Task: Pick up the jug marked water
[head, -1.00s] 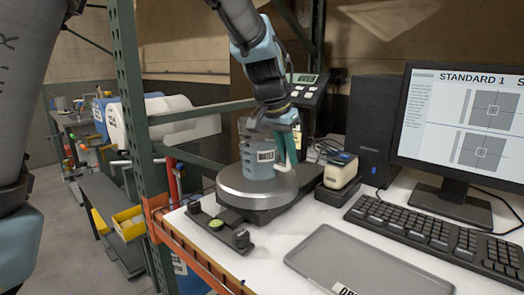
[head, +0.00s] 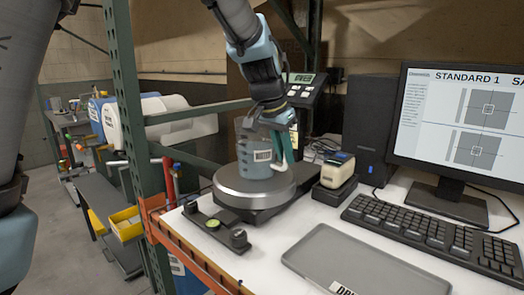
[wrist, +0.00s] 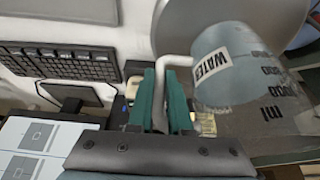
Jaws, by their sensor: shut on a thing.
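The jug marked water (head: 258,156) is a translucent blue-grey measuring jug. It stands on or just above the round metal plate of the scale (head: 255,185); I cannot tell if there is a gap. In the wrist view the jug (wrist: 225,75) shows its WATER label and ml marks, with the round plate (wrist: 190,30) beyond it. My gripper (head: 286,160) is at the right side of the jug. Its teal fingers (wrist: 165,100) are shut on the jug's pale handle, which runs between them.
A small white and dark device (head: 338,172) stands close to the right of the scale. A grey tray (head: 355,262), a keyboard (head: 430,225) and a monitor (head: 455,125) are further right. A green rack post (head: 130,120) stands at left. A scale display (head: 300,85) is behind.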

